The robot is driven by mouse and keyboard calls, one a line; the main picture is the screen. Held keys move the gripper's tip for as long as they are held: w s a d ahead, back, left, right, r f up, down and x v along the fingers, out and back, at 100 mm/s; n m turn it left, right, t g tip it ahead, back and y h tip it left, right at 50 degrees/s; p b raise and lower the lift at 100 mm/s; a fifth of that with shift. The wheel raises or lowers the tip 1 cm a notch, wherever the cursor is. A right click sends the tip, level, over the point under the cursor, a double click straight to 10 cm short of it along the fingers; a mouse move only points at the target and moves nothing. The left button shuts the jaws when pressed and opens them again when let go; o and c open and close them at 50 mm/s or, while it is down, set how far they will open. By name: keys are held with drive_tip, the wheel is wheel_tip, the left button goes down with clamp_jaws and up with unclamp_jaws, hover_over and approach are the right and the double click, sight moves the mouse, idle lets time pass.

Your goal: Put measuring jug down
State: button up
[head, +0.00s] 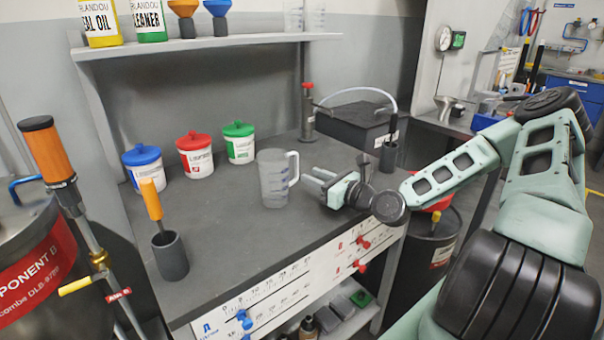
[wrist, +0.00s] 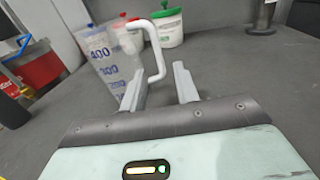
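The measuring jug (head: 274,180) is clear with a white handle and stands upright on the dark bench top (head: 330,228). In the wrist view the jug (wrist: 110,65) shows blue markings at the upper left, its handle just beyond my fingertips. My gripper (head: 312,180) is to the right of the jug, on the handle side, low over the bench.
Blue-, red- and green-lidded tubs (head: 196,156) stand behind the jug. A dark cup with an orange-handled tool (head: 171,255) is at the front left. A black box (head: 350,125) and a red-topped cylinder (head: 308,112) stand behind my gripper. The front middle bench is clear.

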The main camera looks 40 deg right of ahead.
drive_tip(key=v, duration=0.5)
drive_tip(key=shift+s+d, duration=0.1)
drive_tip(key=shift+s, duration=0.25)
idle(0.3)
